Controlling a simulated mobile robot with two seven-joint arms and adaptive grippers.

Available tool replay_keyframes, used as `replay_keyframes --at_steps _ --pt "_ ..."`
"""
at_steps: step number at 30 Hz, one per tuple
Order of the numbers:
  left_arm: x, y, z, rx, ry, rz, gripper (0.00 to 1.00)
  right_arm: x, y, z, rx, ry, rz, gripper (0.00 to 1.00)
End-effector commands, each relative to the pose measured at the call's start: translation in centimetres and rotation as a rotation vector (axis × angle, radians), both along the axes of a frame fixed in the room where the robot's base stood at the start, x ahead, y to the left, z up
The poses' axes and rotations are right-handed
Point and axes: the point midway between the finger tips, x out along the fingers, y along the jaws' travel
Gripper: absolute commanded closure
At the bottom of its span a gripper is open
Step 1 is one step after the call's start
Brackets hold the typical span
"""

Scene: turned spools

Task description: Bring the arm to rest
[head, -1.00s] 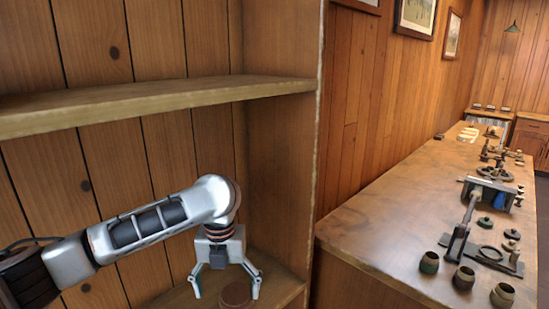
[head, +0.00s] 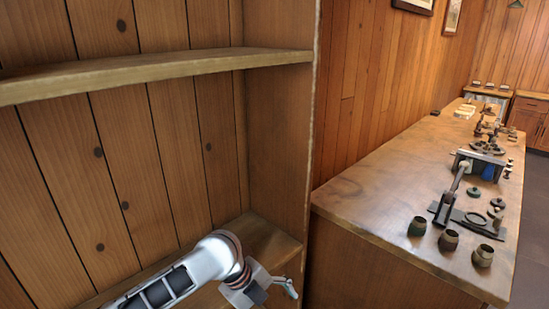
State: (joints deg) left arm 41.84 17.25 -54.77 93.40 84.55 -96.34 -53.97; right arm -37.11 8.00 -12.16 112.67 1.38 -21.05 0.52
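My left arm comes in from the bottom left, in front of the lower shelf (head: 262,240) of the wooden shelf unit. My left gripper (head: 285,296) is at the bottom edge of the head view, tilted, and partly cut off by the frame. One finger shows, pointing to the right; the other is not clear, so its opening cannot be told. The round brown spool on the lower shelf is not in view now. My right gripper is not in view.
An upper shelf (head: 160,75) runs above my arm. To the right stands a long wooden workbench (head: 380,210) with several small pots (head: 448,240), a lever tool (head: 455,190) and other parts. The shelf unit's side wall (head: 275,150) stands between the arm and the bench.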

Motion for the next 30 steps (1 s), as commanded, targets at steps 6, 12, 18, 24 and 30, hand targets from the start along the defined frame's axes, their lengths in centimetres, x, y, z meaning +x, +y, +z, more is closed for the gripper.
replay_keyframes --at_steps 6,12,18,24,30 --pt "-1.9 -2.4 -4.1 -0.233 0.100 0.402 0.15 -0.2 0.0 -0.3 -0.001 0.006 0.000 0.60" --pt "-2.9 -1.2 -7.3 -0.422 0.176 0.779 0.15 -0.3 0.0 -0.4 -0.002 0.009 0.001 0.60" --pt "-4.7 3.1 -10.4 -0.584 0.217 1.140 0.15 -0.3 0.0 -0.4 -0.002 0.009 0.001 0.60" --pt "-8.3 9.8 -13.2 -0.715 0.206 1.462 0.15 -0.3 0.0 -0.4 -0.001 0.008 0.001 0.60" --pt "-13.0 16.4 -14.8 -0.804 0.154 1.681 0.15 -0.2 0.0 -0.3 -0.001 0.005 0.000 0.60"
